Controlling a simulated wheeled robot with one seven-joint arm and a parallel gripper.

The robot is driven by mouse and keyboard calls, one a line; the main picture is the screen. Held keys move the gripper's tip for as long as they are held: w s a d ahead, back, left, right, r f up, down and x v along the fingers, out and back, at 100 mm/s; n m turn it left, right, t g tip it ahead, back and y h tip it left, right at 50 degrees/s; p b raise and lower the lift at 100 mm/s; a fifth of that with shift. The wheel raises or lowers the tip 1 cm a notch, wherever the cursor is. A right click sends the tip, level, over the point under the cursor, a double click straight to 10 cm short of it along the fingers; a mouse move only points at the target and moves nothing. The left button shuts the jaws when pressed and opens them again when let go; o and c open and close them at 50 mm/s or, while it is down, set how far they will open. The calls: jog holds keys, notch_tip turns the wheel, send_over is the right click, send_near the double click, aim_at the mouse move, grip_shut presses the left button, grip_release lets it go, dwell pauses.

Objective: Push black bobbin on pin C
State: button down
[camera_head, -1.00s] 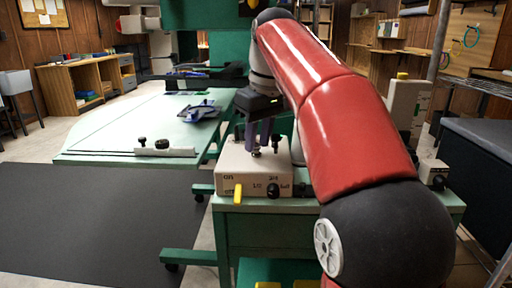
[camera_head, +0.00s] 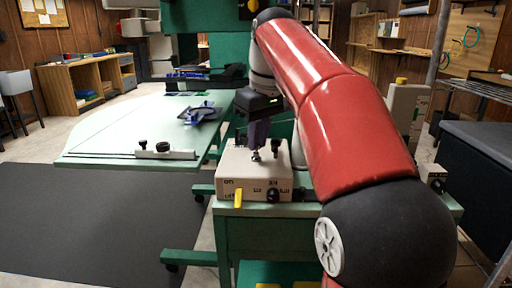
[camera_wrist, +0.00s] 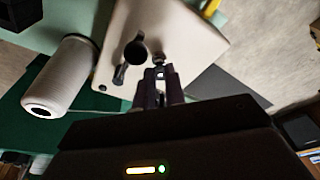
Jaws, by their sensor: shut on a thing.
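My gripper (camera_head: 257,148) points down over the top of a beige control box (camera_head: 232,160). Its purple fingers are together on a small grey stem-like piece (camera_head: 256,157) at the box top. In the wrist view the gripper (camera_wrist: 160,78) is closed at a small dark, round-ended piece (camera_wrist: 158,59); what exactly is held is too small to tell. A black knob (camera_head: 274,146) stands on the box just right of the fingers, and a black knob (camera_wrist: 135,51) shows close to them in the wrist view. I cannot make out a black bobbin or a pin marked C.
A white cylinder with a dark hole (camera_wrist: 66,80) is beside the box in the wrist view. The box front has a yellow lever (camera_head: 238,197) and a black knob (camera_head: 272,195). A pale green table (camera_head: 115,130) is at left, with a blue item (camera_head: 203,114) on it.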

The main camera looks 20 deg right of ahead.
jog(key=shift+r+p, duration=1.2)
jog(key=shift+p, duration=0.05)
dwell(0.3)
